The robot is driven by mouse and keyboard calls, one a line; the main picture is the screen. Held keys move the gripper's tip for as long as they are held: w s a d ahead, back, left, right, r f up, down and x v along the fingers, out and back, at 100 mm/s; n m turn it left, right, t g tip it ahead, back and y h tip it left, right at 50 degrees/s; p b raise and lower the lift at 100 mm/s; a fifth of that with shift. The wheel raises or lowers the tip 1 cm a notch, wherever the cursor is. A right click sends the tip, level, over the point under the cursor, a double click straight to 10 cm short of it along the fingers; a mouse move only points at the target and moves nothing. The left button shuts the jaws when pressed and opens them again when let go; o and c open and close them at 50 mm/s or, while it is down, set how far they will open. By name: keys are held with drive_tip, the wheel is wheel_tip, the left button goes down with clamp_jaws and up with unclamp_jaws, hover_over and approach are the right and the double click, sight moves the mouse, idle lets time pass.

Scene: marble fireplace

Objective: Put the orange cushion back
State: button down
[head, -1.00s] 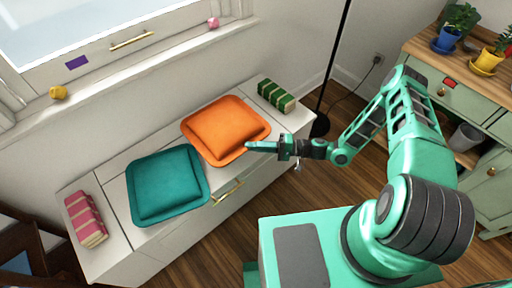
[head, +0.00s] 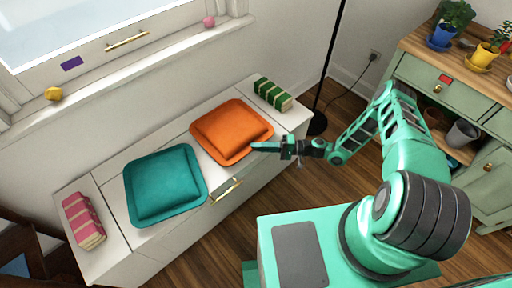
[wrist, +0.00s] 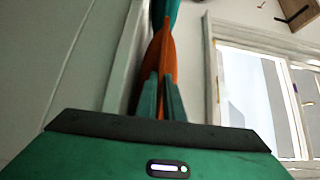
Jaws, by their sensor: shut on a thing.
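The orange cushion (head: 232,127) lies on the white window bench, right of the teal cushion (head: 165,183), with a narrow gap between them. My gripper (head: 258,147) is at the orange cushion's right front edge, shut on that edge. In the wrist view the orange cushion (wrist: 168,55) shows edge-on between the two closed teal fingers (wrist: 162,98). Most of the cushion is hidden from that view. A teal shape at the top of the wrist view appears to be the teal cushion.
A green striped bundle (head: 272,94) lies at the bench's right end, a pink one (head: 83,220) at its left end. A black lamp pole (head: 328,72) stands right of the bench. A green cabinet (head: 455,110) with potted plants is at the right.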

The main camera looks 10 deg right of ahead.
drive_tip(key=c, duration=1.9)
unclamp_jaws()
drive_tip(key=shift+f, duration=0.1)
drive_tip(key=s+d, duration=0.2)
drive_tip(key=d, duration=1)
